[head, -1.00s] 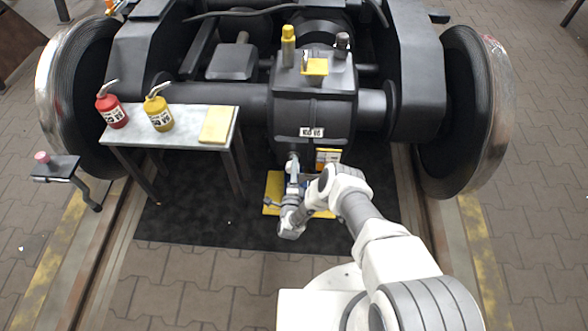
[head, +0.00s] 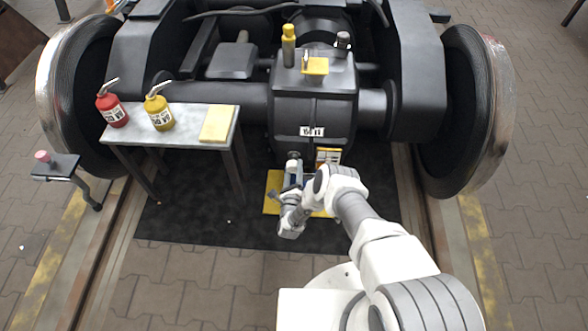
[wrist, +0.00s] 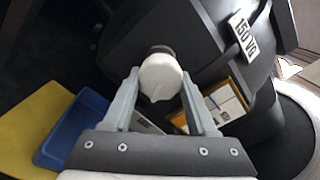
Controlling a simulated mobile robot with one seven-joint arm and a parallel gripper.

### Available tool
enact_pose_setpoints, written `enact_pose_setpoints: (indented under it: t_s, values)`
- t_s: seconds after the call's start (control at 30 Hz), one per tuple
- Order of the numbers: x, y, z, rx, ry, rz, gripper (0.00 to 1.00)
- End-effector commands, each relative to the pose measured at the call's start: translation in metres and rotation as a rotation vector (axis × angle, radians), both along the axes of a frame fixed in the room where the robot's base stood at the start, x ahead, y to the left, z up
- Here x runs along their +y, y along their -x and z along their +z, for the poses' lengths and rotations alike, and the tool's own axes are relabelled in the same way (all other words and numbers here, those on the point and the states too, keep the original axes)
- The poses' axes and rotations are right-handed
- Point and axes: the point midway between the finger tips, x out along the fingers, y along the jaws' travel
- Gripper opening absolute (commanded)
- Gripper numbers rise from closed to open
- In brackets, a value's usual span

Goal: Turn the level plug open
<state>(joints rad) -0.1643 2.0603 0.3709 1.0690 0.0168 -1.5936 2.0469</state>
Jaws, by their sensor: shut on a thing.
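The level plug (wrist: 161,77) is a pale round knob on a dark collar, on the lower front of the dark gearbox housing (head: 312,105). In the wrist view my gripper (wrist: 160,86) has one finger on each side of the plug and is shut on it.
A blue tray (wrist: 72,128) and a yellow mat (wrist: 30,125) lie below. A side table (head: 180,112) at left holds a red can (head: 112,108) and a yellow can (head: 158,110). Large wheels flank the housing.

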Motion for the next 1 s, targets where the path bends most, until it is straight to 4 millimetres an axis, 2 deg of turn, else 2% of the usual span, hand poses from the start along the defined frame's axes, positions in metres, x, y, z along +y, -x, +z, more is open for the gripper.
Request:
enact_pose_setpoints:
  t_s: [0.57, 0.6, 0.73, 1.0]
  values:
    - [0.0007, -0.0020, 0.0022, -0.006, -0.034, 0.001, 0.02]
    - [0.0007, -0.0020, 0.0022, -0.006, -0.034, 0.001, 0.63]
    - [0.0006, -0.0014, 0.0016, -0.005, -0.033, 0.000, 0.87]
    - [0.0002, -0.0006, 0.0006, -0.003, -0.032, 0.000, 0.88]
